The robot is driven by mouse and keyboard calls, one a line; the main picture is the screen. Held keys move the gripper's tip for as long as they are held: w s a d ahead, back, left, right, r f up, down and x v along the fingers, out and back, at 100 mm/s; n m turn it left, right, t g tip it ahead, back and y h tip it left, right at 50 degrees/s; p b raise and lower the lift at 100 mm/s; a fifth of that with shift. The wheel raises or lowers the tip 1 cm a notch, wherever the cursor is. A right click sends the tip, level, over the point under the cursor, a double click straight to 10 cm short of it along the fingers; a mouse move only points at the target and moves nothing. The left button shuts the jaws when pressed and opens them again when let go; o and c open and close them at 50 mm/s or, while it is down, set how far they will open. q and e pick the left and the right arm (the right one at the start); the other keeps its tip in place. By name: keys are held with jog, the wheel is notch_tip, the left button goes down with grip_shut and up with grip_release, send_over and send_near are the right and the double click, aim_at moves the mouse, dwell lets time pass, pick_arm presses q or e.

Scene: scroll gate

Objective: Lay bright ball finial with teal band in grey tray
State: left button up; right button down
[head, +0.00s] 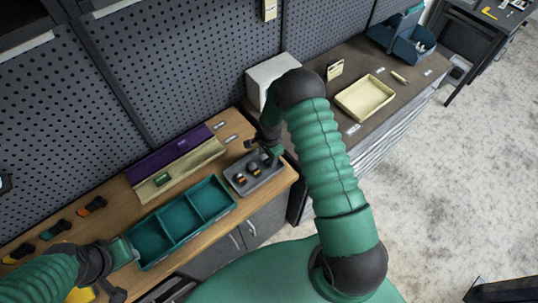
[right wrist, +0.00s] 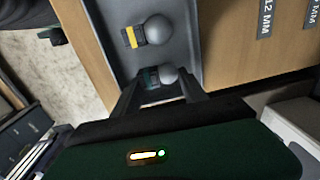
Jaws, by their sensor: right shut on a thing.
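The grey tray (head: 263,180) sits at the right end of the wooden bench; it also shows in the right wrist view (right wrist: 187,14). My right gripper (right wrist: 157,84) is shut on the bright ball finial with the teal band (right wrist: 168,75), inside the tray's outline. Whether the finial touches the tray floor is not clear. In the head view my right gripper (head: 268,155) is over the tray's far right part and hides the held finial. My left gripper (head: 112,285) is at the lower left, beside the teal bin; its jaws are unclear.
Another ball finial with a yellow band (right wrist: 146,34) lies in the tray, ahead of the held one. The teal divided bin (head: 185,222) stands left of the tray. A white box (head: 262,78) stands behind it. A cream tray (head: 365,97) is on the right counter.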

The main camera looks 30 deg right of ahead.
jog(key=shift+w+d+f, duration=0.15)
jog(key=shift+d+f, duration=0.1)
jog(key=shift+d+f+b, duration=0.25)
jog(key=shift+d+b, duration=0.05)
jog(key=shift+a+f, duration=0.15)
jog(key=shift+a, duration=0.2)
jog(key=c, duration=0.6)
grip_release()
pick_arm(q)
jog(key=shift+w+d+f, duration=0.15)
jog(key=shift+f, duration=0.3)
pick_arm(e)
jog(key=shift+o, duration=0.4)
pick_arm(q)
jog(key=b+x, duration=0.1)
jog(key=b, duration=0.1)
jog(key=b+x, duration=0.2)
jog(key=shift+s+f, duration=0.4)
pick_arm(e)
notch_tip(320, 180, up, 17)
jog(key=s, duration=0.1)
jog(key=shift+s, duration=0.15)
